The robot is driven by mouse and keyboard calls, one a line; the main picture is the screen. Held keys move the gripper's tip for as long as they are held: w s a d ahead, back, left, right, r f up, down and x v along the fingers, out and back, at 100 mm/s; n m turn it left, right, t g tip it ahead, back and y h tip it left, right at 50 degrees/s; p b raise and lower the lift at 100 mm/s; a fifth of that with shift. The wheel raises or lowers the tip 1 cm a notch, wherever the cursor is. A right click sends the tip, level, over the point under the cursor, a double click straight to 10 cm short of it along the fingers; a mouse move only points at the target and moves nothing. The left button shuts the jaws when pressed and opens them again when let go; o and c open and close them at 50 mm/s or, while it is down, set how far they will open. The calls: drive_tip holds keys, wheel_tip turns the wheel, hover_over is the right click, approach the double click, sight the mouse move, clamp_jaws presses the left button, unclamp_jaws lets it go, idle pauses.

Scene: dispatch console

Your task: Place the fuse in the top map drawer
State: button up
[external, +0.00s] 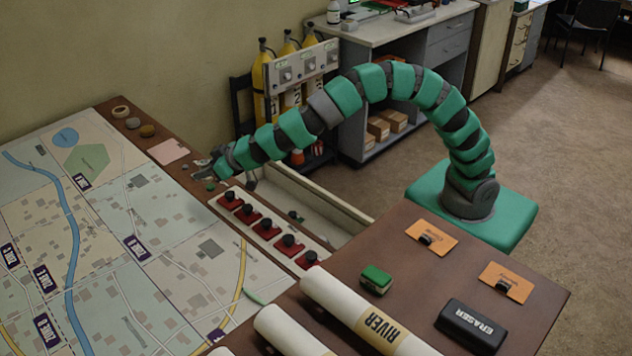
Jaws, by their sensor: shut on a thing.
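My green and grey segmented arm arches over from the right, and its gripper (208,174) is low at the far right edge of the map table. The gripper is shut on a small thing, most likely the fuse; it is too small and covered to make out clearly. An open drawer (325,202) with pale walls sticks out from the table's right side, just right of and below the gripper. A few small dark and greenish things lie inside it. I cannot tell from this view whether it is the top drawer.
A white strip with several red-based black knobs (263,227) runs along the table edge beside the drawer. A pink pad (168,151) lies left of the gripper. Rolled maps (348,308), a green-topped block (376,279) and a black eraser (471,325) are in front.

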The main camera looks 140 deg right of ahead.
drive_tip(key=s+d+m+g+h+b, duration=0.1)
drive_tip(key=s+d+m+g, duration=0.35)
drive_tip(key=s, duration=1.35)
drive_tip(key=s+d+m+g+h+b, duration=0.1)
drive_tip(key=s+d, duration=0.6)
drive_tip(key=s, duration=1)
drive_tip(key=shift+n+t, duration=0.25)
drive_tip(key=f, duration=3.5)
drive_tip(key=shift+w+a+f, duration=0.1)
drive_tip(key=shift+a+f, duration=0.1)
drive_tip(key=shift+f, duration=0.6)
drive_tip(key=shift+d, duration=0.15)
